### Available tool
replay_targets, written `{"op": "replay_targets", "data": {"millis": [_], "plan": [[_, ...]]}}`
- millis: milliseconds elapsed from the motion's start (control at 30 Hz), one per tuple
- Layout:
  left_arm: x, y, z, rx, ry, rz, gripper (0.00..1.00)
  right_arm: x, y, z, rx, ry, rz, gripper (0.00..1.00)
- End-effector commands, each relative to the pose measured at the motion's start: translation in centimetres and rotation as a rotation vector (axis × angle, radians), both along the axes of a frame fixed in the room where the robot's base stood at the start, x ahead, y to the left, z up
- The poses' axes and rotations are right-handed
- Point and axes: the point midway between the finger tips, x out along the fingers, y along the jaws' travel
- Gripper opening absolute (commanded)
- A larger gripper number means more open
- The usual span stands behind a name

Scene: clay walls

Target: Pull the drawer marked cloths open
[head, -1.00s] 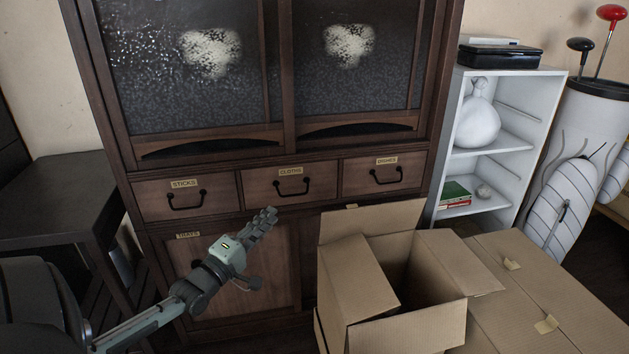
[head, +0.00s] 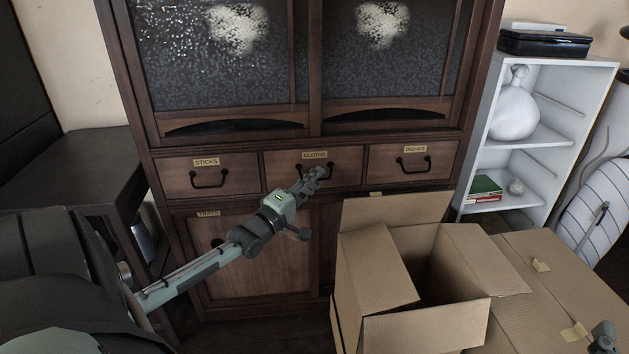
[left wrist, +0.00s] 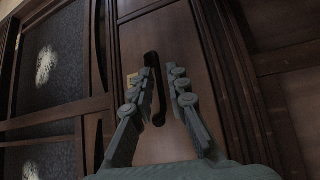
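The drawer marked cloths (head: 347,166) is the middle one of a row of three in the dark wooden cabinet. It is shut, its front level with its neighbours. Its dark bow handle (head: 330,172) is partly hidden by my left gripper (head: 318,174), which is in front of the drawer. In the left wrist view the fingers of my left gripper (left wrist: 163,75) are apart, with the handle (left wrist: 157,104) showing upright between and behind them, nearer the left finger. I cannot tell whether they touch it. Part of my right gripper (head: 604,338) shows at the bottom right corner.
The sticks drawer (head: 240,177) and dishes drawer (head: 384,169) flank it, both shut. An open cardboard box (head: 375,285) stands in front of the cabinet at right, beside a closed box (head: 555,285). A white shelf (head: 545,150) stands at the right, a dark table (head: 70,170) at the left.

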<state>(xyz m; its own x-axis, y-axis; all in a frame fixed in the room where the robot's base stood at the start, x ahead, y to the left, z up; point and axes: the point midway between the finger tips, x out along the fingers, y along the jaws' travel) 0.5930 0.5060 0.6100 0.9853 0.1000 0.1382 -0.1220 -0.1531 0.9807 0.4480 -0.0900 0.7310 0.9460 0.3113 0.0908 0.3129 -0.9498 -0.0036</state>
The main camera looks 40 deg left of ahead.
Motion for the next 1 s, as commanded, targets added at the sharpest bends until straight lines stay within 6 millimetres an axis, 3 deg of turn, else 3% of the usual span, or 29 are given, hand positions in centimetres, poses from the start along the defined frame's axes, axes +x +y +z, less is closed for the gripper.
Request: {"op": "replay_targets", "data": {"millis": [67, 200, 767, 1000], "plan": [[0.0, 0.0, 0.0, 0.000, 0.000, 0.000, 0.15, 0.0, 0.0, 0.0, 0.000, 0.000, 0.000, 0.40], [0.0, 0.0, 0.0, 0.000, 0.000, 0.000, 0.00, 0.0, 0.0, 0.0, 0.000, 0.000, 0.000, 0.40], [-0.1, -0.1, 0.0, -0.001, 0.001, 0.000, 0.00, 0.0, 0.0, 0.0, -0.005, 0.008, -0.001, 0.40], [-0.9, -1.1, 0.2, -0.003, 0.002, 0.000, 0.00, 0.3, -2.1, -4.4, -0.100, 0.208, -0.043, 0.40]]}}
